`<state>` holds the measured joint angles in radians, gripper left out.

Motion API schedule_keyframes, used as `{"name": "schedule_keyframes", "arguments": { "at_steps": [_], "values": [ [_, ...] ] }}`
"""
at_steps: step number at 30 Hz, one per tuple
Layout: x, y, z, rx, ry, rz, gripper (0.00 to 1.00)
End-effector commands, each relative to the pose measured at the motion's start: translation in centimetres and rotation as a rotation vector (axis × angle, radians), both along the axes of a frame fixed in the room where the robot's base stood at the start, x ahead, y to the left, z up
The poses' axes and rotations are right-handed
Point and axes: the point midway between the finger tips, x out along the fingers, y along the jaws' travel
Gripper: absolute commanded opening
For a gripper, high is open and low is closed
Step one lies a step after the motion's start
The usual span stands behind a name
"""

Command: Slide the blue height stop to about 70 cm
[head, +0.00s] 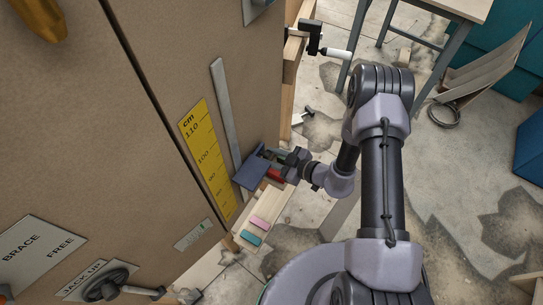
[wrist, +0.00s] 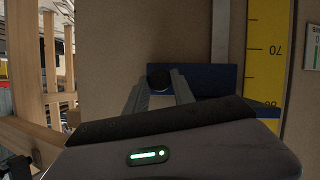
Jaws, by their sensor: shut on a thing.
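The blue height stop (head: 252,172) sits on the grey vertical rail (head: 226,120) beside the yellow cm scale (head: 207,160). In the wrist view the blue stop (wrist: 210,76) lies behind my fingers, with a blue ledge reaching right to the scale (wrist: 265,30). The 70 mark is above the ledge's right end; a lower label beside it is partly covered and cannot be read surely. My gripper (head: 287,160) is shut on the stop's dark knob (wrist: 158,77). My gripper's fingers (wrist: 166,84) stand either side of the knob.
A wooden ledge (head: 268,217) with a pink block (head: 259,223) and a teal block (head: 250,238) lies below the stop. A lever (head: 118,282) is at lower left. A bench (head: 450,10) stands at upper right.

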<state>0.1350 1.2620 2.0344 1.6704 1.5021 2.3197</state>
Motion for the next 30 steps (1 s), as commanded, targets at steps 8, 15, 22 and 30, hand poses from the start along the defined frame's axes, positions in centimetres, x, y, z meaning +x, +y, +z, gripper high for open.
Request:
{"name": "schedule_keyframes", "arguments": {
  "at_steps": [8, 15, 22, 30],
  "values": [
    [0.1, 0.0, -2.0, 0.0, -0.001, -0.002, 0.0],
    [0.0, -0.1, -8.2, 0.001, 0.001, -0.003, 0.0],
    [0.1, -0.1, -10.1, 0.0, -0.001, -0.003, 0.0],
    [0.1, -0.1, -10.0, 0.0, -0.001, -0.003, 0.0]
  ]
}}
